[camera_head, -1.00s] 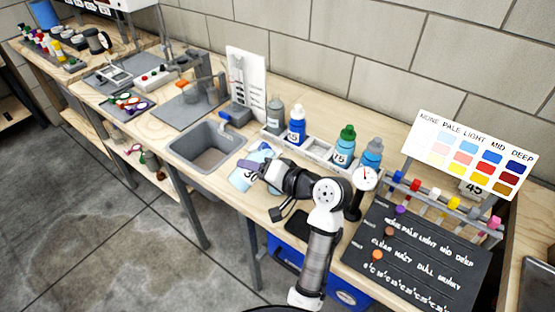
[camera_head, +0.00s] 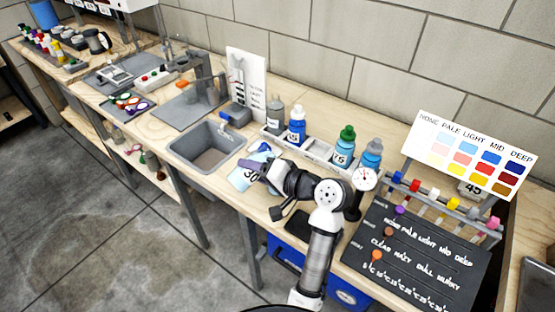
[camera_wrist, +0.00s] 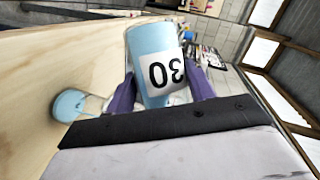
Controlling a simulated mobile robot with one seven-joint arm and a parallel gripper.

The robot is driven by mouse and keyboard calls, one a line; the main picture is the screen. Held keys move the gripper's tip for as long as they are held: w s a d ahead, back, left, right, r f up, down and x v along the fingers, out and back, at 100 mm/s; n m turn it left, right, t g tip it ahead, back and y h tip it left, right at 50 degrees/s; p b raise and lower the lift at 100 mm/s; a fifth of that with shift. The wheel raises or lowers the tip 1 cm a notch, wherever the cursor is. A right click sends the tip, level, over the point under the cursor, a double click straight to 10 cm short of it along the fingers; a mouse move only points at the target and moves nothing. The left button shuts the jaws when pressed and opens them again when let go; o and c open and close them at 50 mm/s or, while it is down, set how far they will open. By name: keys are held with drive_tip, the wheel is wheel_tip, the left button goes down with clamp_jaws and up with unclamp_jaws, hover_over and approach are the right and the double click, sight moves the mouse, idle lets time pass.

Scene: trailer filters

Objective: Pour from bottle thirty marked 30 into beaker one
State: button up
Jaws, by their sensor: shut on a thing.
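The light blue bottle thirty, with a white label reading 30, is in my gripper (camera_head: 262,168), tilted over the bench front beside the sink in the head view (camera_head: 240,180). In the wrist view the bottle (camera_wrist: 152,48) is between my two purple fingers (camera_wrist: 160,88), its label appearing upside down. A small clear glass vessel with light blue liquid (camera_wrist: 70,104), likely beaker one, stands on the wood at the left of the wrist view. The bottle's mouth and any stream are not clear.
The grey sink (camera_head: 208,147) is left of the bottle. A white rack (camera_head: 318,150) with several bottles stands behind my gripper. A dial gauge (camera_head: 364,179), a dark marking board (camera_head: 420,250) and a colour chart (camera_head: 475,155) are at the right.

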drive_tip(key=shift+r+m+y+p, duration=0.3)
drive_tip(key=shift+r+m+p, duration=0.15)
drive_tip(key=shift+m+p, duration=0.05)
idle(0.8)
drive_tip(key=shift+w+d+r+m+y+p, duration=0.25)
drive_tip(key=shift+d+r+m+y+p, duration=0.25)
drive_tip(key=shift+p, duration=0.7)
idle(0.8)
drive_tip(key=shift+w+r+m, duration=0.1)
drive_tip(key=shift+r+m, duration=0.3)
drive_tip(key=shift+m, duration=0.4)
idle(1.2)
drive_tip(key=shift+f+m+y, duration=0.2)
drive_tip(key=shift+m+y, duration=0.2)
drive_tip(key=shift+m, duration=0.1)
idle(1.0)
drive_tip(key=shift+r, duration=0.1)
drive_tip(key=shift+a+f+n+h, duration=0.2)
drive_tip(key=shift+n+h, duration=0.3)
drive_tip(key=shift+n, duration=0.5)
drive_tip(key=shift+s+a+f+n+h+b, duration=0.15)
drive_tip(key=shift+f+n+b, duration=0.15)
drive_tip(key=shift+f+b, duration=0.3)
drive_tip(key=shift+s+a+f+n+h+b, duration=0.15)
drive_tip(key=shift+f+n+b, duration=0.2)
drive_tip(key=shift+b, duration=0.3)
drive_tip(key=shift+r, duration=0.3)
